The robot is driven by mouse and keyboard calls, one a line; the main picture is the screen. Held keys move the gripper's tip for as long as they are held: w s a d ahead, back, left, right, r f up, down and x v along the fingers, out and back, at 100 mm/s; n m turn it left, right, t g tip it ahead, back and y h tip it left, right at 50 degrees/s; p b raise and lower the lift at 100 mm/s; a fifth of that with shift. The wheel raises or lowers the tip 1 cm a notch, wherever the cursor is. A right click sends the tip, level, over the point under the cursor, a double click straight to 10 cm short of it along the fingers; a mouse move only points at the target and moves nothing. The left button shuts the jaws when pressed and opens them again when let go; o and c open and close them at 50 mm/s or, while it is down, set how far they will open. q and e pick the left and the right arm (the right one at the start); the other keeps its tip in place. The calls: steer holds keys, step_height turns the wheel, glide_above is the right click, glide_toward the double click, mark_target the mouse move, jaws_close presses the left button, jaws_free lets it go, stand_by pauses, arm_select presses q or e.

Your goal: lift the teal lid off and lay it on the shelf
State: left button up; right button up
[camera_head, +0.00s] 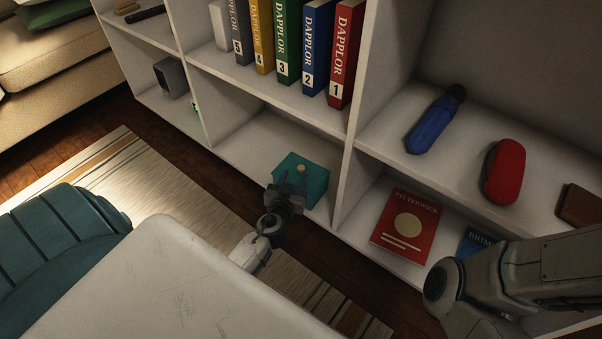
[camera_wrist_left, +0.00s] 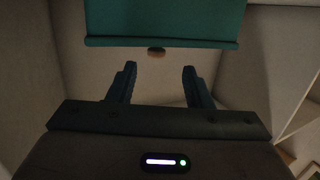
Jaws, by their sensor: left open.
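A teal box with a teal lid (camera_head: 310,176) sits in a lower compartment of the white shelf unit, under the row of binders. A small pale knob (camera_head: 301,168) stands on the lid. My left gripper (camera_head: 287,190) is just in front of the box and hides its lower left part.
The shelf floor (camera_head: 238,137) left of the box is bare. An upright divider (camera_head: 346,185) stands close on its right. A red book (camera_head: 407,226) lies beyond it. A blue bottle (camera_head: 434,122) and a red case (camera_head: 503,171) lie above. A pale tabletop (camera_head: 170,290) is in front.

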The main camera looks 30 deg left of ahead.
mark_target(300, 169)
arm_select(q)
steer(key=x, duration=0.4)
steer(key=shift+w+d+f, duration=0.15)
steer(key=shift+w+f, duration=0.05)
steer(key=shift+w, duration=0.15)
jaws_close()
steer(key=shift+r, duration=0.15)
